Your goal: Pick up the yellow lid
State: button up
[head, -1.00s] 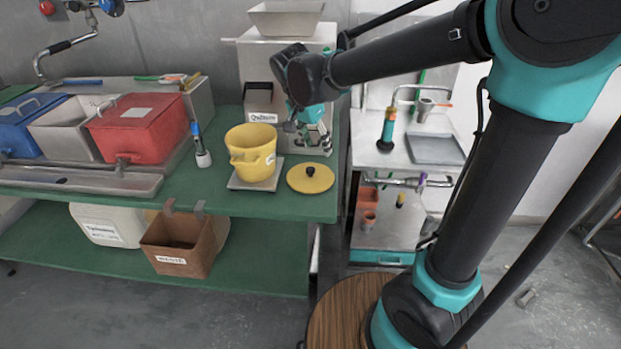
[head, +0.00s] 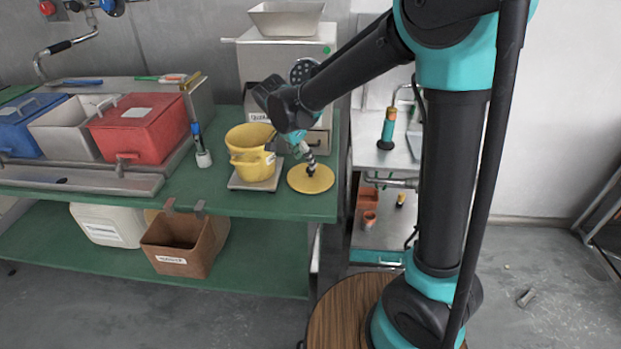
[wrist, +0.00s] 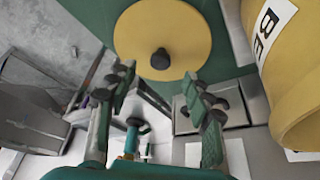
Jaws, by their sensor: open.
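The yellow lid (head: 311,180) is a flat round disc lying on the green bench, with a dark knob at its centre. In the wrist view the lid (wrist: 190,35) shows at the top, and its black knob (wrist: 160,59) sits beyond the fingertips, between their lines. My gripper (head: 310,165) is just above the lid in the head view and hides part of the knob. In the wrist view my gripper (wrist: 164,92) has its two fingers spread apart with nothing between them.
A yellow pot (head: 250,160) stands on a scale (head: 240,184) just left of the lid; in the wrist view the pot (wrist: 297,95) is close at the right. The grinder (head: 285,60) stands behind. The bench's front edge (head: 290,213) is near the lid.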

aim_at(309, 170)
jog(key=shift+x, duration=3.05)
jog(key=shift+a, duration=0.1)
grip_shut()
